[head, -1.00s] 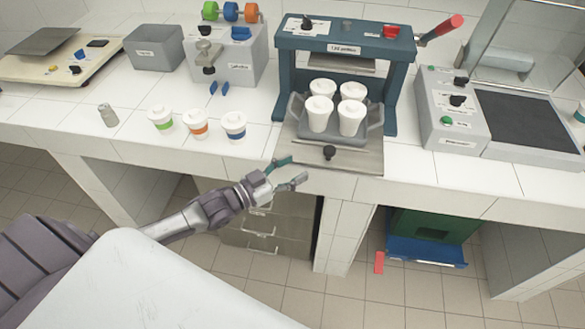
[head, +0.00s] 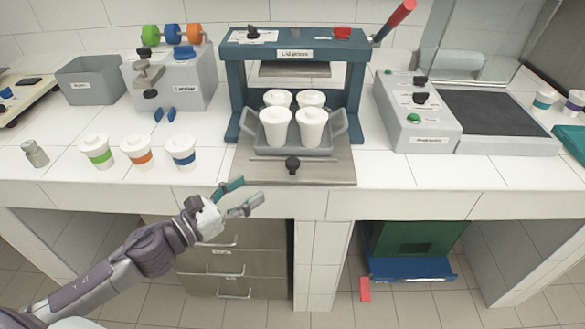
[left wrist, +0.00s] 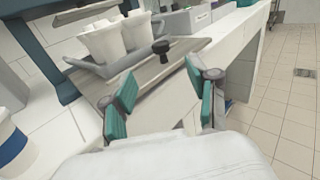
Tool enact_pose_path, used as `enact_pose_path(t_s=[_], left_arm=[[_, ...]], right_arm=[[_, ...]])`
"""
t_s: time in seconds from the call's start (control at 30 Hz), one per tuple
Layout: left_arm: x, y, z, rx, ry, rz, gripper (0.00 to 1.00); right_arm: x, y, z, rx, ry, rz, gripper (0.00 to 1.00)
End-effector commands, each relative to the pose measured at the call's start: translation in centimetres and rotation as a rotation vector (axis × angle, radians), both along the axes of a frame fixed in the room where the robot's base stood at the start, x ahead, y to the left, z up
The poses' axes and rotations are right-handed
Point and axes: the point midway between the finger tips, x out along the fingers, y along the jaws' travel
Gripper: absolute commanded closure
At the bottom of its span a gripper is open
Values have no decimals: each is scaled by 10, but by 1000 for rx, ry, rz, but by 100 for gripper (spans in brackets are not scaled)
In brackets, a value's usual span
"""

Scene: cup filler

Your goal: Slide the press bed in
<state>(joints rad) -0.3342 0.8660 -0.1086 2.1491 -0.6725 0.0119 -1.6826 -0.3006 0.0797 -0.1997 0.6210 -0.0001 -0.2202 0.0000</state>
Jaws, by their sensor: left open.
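The press bed (head: 250,172) is a flat metal plate pulled out in front of the blue lid press (head: 238,88), with a black knob (head: 292,165) near its front edge. A grey tray (head: 265,150) with several white lidded cups (head: 311,127) rests on it. My left gripper (head: 240,198) is open and empty, in front of and below the bed's front edge, left of the knob. In the left wrist view, the knob (left wrist: 160,49) and bed (left wrist: 147,75) show beyond the open fingers (left wrist: 160,100). My right gripper is out of view.
Cups with green, orange and blue bands (head: 181,153) stand left of the bed. A grey machine (head: 415,112) with a dark belt stands at the right. The press's red-handled lever (head: 392,22) sticks up. Drawers (head: 235,265) lie below the counter.

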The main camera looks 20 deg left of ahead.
Motion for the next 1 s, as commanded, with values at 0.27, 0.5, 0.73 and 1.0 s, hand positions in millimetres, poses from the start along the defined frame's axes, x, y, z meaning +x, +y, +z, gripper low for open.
enact_pose_path(t_s=[0.27, 0.5, 0.73, 1.0], left_arm=[[16, -8, 5, 35, -26, 2, 41], [49, -27, 6, 33, -26, 2, 41], [86, -47, 5, 30, -23, 3, 41], [115, -64, 2, 33, -21, 2, 41]], right_arm=[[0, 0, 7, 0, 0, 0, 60], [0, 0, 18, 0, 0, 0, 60], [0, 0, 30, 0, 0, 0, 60], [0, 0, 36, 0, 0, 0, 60]])
